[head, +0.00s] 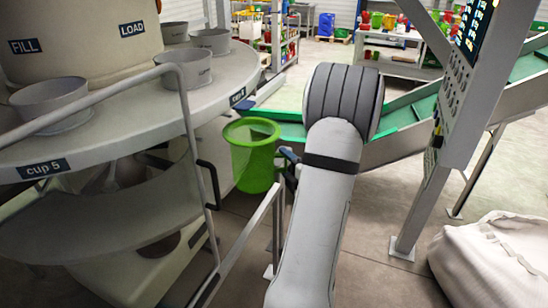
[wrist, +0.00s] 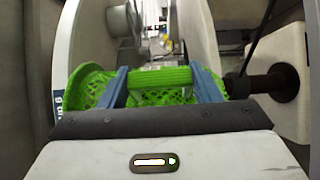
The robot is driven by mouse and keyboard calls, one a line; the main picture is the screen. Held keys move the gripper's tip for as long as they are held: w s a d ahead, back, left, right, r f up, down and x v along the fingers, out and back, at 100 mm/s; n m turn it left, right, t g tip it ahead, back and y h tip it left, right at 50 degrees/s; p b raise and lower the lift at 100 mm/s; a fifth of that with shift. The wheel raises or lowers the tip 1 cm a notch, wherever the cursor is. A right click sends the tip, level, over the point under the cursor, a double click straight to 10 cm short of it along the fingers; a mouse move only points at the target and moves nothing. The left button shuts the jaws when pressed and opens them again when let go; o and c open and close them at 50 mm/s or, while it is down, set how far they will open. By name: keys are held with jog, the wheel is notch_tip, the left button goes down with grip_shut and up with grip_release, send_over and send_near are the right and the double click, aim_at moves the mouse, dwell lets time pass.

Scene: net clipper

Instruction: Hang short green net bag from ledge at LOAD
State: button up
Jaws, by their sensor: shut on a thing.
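The green net bag (head: 253,160) hangs upright with its round mouth up, just off the right side of the white turntable (head: 100,128). My gripper (head: 288,158) reaches it from the right and is mostly hidden behind my arm in the head view. In the wrist view, the blue fingers of my gripper (wrist: 162,82) are shut on the green bag (wrist: 88,88), with a solid green band (wrist: 160,77) between them and mesh on both sides. The LOAD label (head: 132,29) is on the beige drum (head: 80,45) above the turntable. I cannot make out a ledge for certain.
Grey cups (head: 65,102) stand on the turntable. A metal railing (head: 190,150) rises between it and my arm. A green conveyor (head: 400,125) and a control post (head: 450,110) stand to the right. A white sack (head: 490,260) lies at bottom right. In the wrist view, a black-tipped rod (wrist: 262,82) is close right.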

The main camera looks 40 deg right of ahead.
jog(key=shift+w+a+r+p, duration=0.15)
jog(key=shift+w+a+p, duration=0.15)
jog(key=shift+w, duration=0.3)
jog(key=shift+w+a+p, duration=0.55)
jog(key=shift+w+p, duration=0.2)
jog(key=shift+w, duration=0.6)
jog(key=shift+w+a+p, duration=0.55)
jog(key=shift+w+p, duration=0.25)
jog(key=shift+w, duration=0.5)
jog(key=shift+w+a+p, duration=0.55)
jog(key=shift+w+p, duration=0.2)
jog(key=shift+w, duration=0.6)
jog(key=shift+w+a+f+b, duration=0.15)
jog(key=shift+w+f+b, duration=0.1)
jog(key=shift+w+b, duration=0.1)
jog(key=w+a+b, duration=0.3)
jog(key=w+b, duration=0.2)
jog(key=w, duration=0.3)
jog(key=shift+w+a+r+b, duration=0.15)
jog(key=shift+w+a+b, duration=0.1)
jog(key=shift+w+b, duration=0.15)
jog(key=shift+f+b, duration=0.2)
jog(key=shift+b, duration=0.15)
jog(key=o, duration=1.2)
jog(key=shift+c, duration=0.2)
